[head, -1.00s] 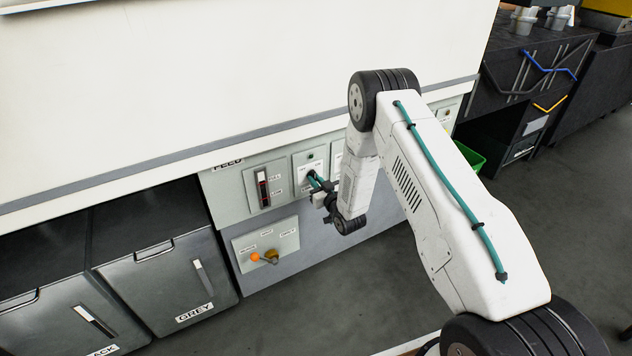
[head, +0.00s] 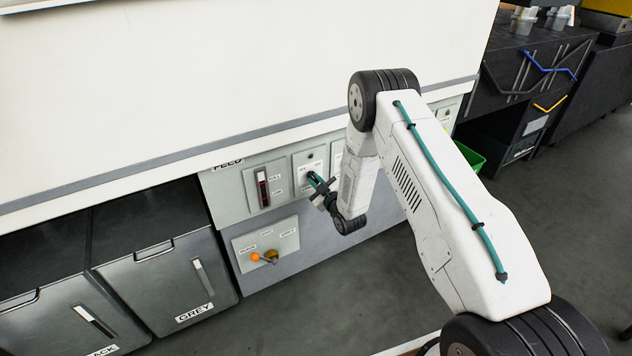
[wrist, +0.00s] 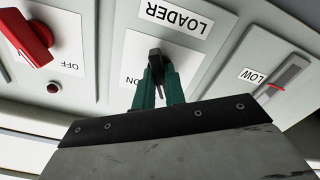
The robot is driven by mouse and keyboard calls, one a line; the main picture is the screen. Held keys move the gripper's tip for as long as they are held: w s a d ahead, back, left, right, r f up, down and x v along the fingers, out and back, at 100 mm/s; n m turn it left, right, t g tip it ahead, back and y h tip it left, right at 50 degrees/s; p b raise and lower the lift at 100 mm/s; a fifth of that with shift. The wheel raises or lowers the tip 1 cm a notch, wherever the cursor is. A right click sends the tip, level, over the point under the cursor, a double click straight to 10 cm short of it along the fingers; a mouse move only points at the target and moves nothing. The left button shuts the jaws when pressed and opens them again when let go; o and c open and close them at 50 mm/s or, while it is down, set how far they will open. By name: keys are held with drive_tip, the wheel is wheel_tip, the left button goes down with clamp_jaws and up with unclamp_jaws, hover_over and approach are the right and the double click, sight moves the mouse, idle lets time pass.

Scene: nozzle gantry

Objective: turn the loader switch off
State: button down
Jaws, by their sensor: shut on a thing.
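The loader switch (wrist: 155,58) is a dark knob on a white plate under an upside-down LOADER label (wrist: 176,16) in the wrist view. An ON label shows at the plate's lower left there. My gripper (wrist: 158,84) has its green fingers closed on the knob from both sides, hiding part of it and part of the plate. In the head view my gripper (head: 314,179) is at the loader panel (head: 311,158), its body tilted; the knob itself is hidden there.
A level gauge (head: 262,188) is left of the loader panel. Below it is a plate with an orange knob (head: 255,257). A red switch (wrist: 30,38) with an OFF label is close by in the wrist view. Grey bins (head: 165,270) stand at left.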

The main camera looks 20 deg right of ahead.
idle(0.3)
drive_tip(key=c, duration=1.5)
unclamp_jaws()
drive_tip(key=shift+o, duration=0.2)
drive_tip(key=v, duration=0.8)
drive_tip(key=shift+f, duration=0.1)
